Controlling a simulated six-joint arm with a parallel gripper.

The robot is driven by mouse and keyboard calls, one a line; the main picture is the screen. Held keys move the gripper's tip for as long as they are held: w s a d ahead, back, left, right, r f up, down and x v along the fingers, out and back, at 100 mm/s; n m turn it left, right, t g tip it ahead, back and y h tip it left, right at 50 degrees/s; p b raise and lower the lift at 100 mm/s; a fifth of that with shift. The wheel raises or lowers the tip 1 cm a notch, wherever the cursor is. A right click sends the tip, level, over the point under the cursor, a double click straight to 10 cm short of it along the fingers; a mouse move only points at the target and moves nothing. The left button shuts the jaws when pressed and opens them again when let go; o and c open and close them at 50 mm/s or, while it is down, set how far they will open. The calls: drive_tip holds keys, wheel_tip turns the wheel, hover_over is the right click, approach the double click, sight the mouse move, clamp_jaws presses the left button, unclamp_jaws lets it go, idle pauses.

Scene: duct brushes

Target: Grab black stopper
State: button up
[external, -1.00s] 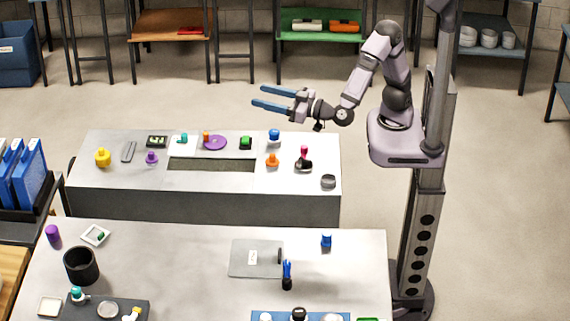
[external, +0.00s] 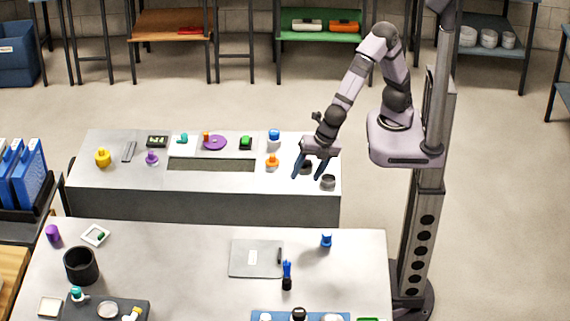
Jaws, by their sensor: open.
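A small dark round piece (external: 328,181), grey on top, sits near the bench's front right corner, just right of the fingertips. Another dark piece (external: 306,166) stands behind the fingers and is mostly hidden by my gripper. I cannot tell for certain which of these two is the black stopper, or whether a finger touches either.
An orange piece (external: 272,160) and a blue one (external: 274,134) stand left of my gripper. Several small coloured pieces and a purple disc (external: 214,142) lie farther left, around a recessed slot (external: 211,165). A nearer table (external: 190,260) holds other items.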

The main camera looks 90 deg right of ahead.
sight(308, 163)
drive_tip(key=s+d+r+g+h, duration=0.1)
drive_tip(key=d+h, duration=0.2)
drive_tip(key=d, duration=0.2)
drive_tip(key=s+d+r+h, duration=0.1)
drive_tip(key=d+r+h, duration=0.1)
drive_tip(key=d, duration=0.3)
drive_tip(key=shift+m, duration=0.3)
drive_tip(key=shift+p+x, duration=0.55)
drive_tip(key=shift+x, duration=3.45)
drive_tip(key=shift+s, duration=0.1)
drive_tip(key=c, duration=1.3)
drive_tip(key=shift+o, duration=0.2)
wheel_tip(308, 163, up, 10)
